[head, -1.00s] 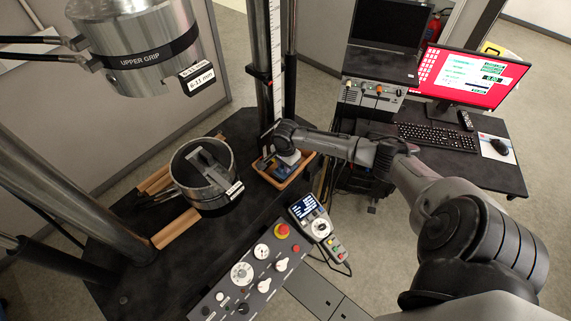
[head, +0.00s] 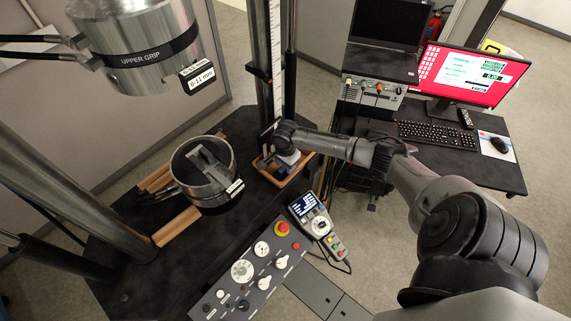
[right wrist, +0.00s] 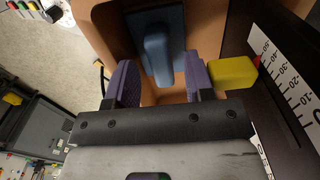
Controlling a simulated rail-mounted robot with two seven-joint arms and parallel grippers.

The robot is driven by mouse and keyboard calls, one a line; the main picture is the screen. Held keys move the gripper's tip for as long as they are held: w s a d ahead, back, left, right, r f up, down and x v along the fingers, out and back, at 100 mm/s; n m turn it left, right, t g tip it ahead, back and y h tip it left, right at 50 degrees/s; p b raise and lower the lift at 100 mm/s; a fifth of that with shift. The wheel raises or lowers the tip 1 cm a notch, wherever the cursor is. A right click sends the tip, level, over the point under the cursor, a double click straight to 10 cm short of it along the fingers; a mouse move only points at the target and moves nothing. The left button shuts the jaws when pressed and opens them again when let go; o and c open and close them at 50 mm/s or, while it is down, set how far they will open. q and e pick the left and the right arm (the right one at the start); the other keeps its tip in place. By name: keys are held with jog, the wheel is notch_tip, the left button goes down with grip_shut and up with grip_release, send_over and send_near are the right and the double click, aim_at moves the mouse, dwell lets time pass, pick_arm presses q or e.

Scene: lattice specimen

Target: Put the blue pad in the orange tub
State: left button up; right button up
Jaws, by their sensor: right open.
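The orange tub (head: 303,167) stands on the black machine table beside the tall ruled column; its walls (right wrist: 97,25) also show in the right wrist view. The blue pad (right wrist: 177,38), a flat plate with a raised blue grip (right wrist: 157,55), lies inside the tub's walls in that view. My right gripper (right wrist: 160,83) is open, its two purple fingers on either side of the pad's grip with gaps at both sides. In the head view my right gripper (head: 272,158) is over the tub and hides part of it. My left gripper is not in view.
A yellow block (right wrist: 232,73) and a ruled scale (right wrist: 285,75) stand close to the right finger. A steel cylinder grip (head: 203,180) stands left of the tub. A control panel (head: 250,272) and a handset (head: 318,225) are in front. Bare table lies between cylinder and panel.

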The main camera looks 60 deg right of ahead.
jog(key=shift+r, duration=0.25)
notch_tip(320, 180, up, 11)
jog(key=s+a+f+n, duration=0.3)
jog(key=a+n, duration=0.1)
jog(key=a, duration=0.2)
jog(key=s+a+f+n+t, duration=0.1)
jog(key=s+a+f+n, duration=0.25)
jog(key=a, duration=0.35)
jog(key=s+a+f+n, duration=0.3)
jog(key=a+n, duration=0.2)
jog(key=a, duration=0.1)
jog(key=s+a+r+n+t, duration=0.2)
jog(key=s+a+r+n, duration=0.2)
jog(key=s+a+n, duration=0.6)
jog(key=s, duration=0.3)
jog(key=shift+a+r+t, duration=0.2)
jog(key=shift+r+t, duration=0.1)
jog(key=shift+r, duration=0.1)
